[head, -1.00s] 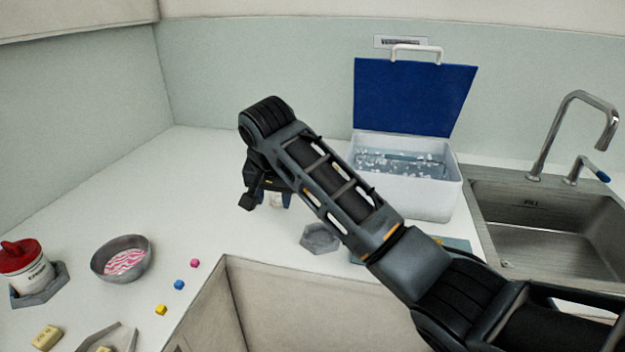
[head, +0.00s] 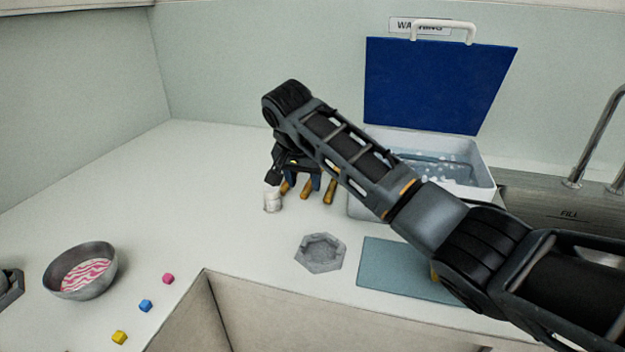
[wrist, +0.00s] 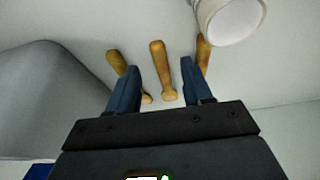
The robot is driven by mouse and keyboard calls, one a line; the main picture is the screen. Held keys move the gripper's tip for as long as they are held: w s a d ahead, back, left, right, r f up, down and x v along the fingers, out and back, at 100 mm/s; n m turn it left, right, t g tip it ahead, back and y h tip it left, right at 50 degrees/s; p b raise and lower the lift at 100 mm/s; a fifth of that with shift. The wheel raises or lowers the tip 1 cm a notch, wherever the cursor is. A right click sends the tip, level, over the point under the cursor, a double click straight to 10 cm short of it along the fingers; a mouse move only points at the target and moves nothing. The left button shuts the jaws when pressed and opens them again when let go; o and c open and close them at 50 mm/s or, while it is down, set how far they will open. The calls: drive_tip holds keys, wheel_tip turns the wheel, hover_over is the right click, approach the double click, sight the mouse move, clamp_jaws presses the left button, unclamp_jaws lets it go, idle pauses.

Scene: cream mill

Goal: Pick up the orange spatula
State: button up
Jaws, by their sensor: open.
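My gripper (wrist: 159,66) is open, its two blue fingers pointing down over the counter. In the wrist view, several orange-brown handle-like sticks show: a middle one (wrist: 157,65) between the fingers, a left one (wrist: 116,61) and a right one (wrist: 203,52) partly hidden behind the fingers. In the head view they show below my gripper (head: 303,182), beside a small white jar (head: 272,200). I cannot tell which, if any, is the orange spatula, or whether a finger touches one. A small orange-yellow piece (head: 434,273) shows on the blue mat (head: 388,277), mostly hidden by my arm.
A white box (head: 480,172) with an open blue lid (head: 437,86) stands behind my arm. A grey hexagonal dish (head: 320,253) sits in front. A bowl (head: 82,271) and small coloured cubes (head: 145,306) lie at left. The sink (head: 560,213) is right. The back-left counter is clear.

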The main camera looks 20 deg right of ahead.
drive_tip(key=shift+x, duration=1.25)
drive_tip(key=shift+c, duration=0.5)
clamp_jaws()
